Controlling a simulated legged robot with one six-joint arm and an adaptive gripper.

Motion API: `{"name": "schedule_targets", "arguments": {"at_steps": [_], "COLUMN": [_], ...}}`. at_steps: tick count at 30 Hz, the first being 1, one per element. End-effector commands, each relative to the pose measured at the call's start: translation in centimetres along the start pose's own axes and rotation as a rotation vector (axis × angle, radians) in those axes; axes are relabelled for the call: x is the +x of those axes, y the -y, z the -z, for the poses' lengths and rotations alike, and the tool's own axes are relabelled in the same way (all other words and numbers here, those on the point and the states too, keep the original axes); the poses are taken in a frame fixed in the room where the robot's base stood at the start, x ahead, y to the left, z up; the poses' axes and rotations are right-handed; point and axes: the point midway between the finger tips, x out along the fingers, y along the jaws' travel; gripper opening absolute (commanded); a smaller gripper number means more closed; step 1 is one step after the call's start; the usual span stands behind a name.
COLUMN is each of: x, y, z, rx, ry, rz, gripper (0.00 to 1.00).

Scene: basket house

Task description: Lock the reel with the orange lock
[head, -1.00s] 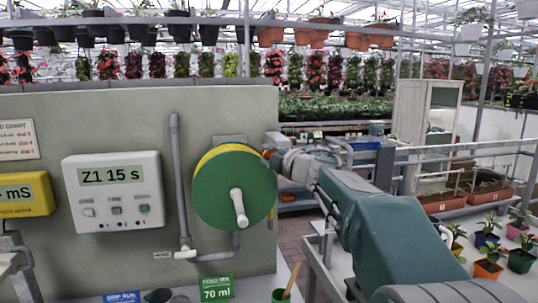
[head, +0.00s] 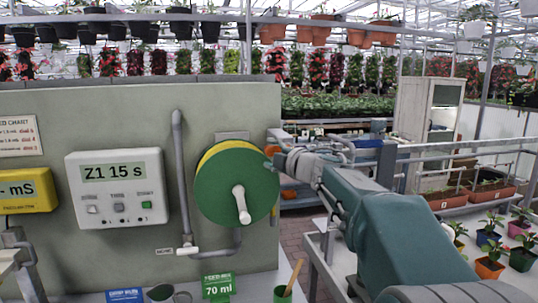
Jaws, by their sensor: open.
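The reel (head: 218,185) is a green disc with a yellow rim and a pale crank handle (head: 242,203). It is mounted on the grey-green panel in the head view. My gripper (head: 272,162) is at the reel's upper right edge, with its tip close to or touching the rim. I cannot tell contact from this angle. The gripper is open, though its fingers are small and partly merged with the background. The orange lock is not clearly visible; the gripper may hide it at the rim.
A grey pipe (head: 178,165) with a valve runs left of the reel, beside a white timer box (head: 118,187) reading "Z1 15 s". Potted plants (head: 490,262) sit on the right bench.

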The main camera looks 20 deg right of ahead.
Motion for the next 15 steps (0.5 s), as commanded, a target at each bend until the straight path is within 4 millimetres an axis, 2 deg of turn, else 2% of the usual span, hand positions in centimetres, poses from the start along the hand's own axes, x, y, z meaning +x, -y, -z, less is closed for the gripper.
{"name": "schedule_targets", "arguments": {"at_steps": [9, 15], "x": [-6.4, -9.8], "y": [0.0, 0.2], "z": [0.0, 0.0], "rx": [-0.002, -0.001], "ry": [0.004, 0.003], "rz": [-0.002, 0.001], "gripper": [0.69, 0.69]}}
